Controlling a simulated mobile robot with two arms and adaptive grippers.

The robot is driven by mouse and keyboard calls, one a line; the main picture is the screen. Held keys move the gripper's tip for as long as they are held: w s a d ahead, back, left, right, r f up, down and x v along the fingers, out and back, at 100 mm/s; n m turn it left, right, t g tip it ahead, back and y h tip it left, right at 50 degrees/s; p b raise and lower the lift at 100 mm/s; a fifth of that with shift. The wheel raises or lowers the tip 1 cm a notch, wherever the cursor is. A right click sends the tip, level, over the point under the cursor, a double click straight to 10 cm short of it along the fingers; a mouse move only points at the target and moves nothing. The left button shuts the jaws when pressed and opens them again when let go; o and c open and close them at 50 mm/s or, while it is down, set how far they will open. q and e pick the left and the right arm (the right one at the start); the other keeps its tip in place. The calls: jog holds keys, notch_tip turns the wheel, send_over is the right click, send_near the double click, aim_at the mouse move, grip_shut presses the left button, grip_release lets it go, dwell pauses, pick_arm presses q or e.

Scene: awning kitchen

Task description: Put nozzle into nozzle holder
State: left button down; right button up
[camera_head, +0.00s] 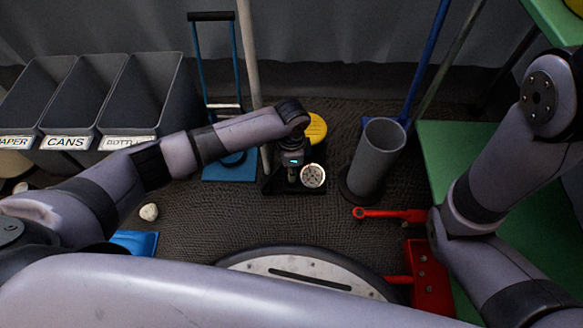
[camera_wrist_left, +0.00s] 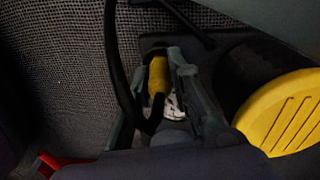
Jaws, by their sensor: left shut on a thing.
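In the left wrist view, my left gripper (camera_wrist_left: 158,92) is shut on a small yellow cylindrical piece, which I take to be the nozzle (camera_wrist_left: 158,75). A whitish part shows just below it. Dark grey plastic surrounds the far end of the yellow piece. I cannot tell whether this is the nozzle holder or whether the nozzle sits in it. In the head view, my left gripper (camera_head: 291,168) points down at the floor in the middle, beside a round white dial (camera_head: 312,176). The nozzle is hidden there by my wrist. My right gripper is out of view.
A yellow round-topped object (camera_head: 317,128) stands close behind my left gripper; it also shows in the left wrist view (camera_wrist_left: 285,110). A tall grey cylinder (camera_head: 376,158) and a red tool (camera_head: 430,282) are to the right. Grey bins (camera_head: 148,95) and a blue hand truck (camera_head: 230,172) are left.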

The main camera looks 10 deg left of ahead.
pick_arm(q)
jog(key=c, duration=1.4)
grip_release()
jog(key=o, duration=0.5)
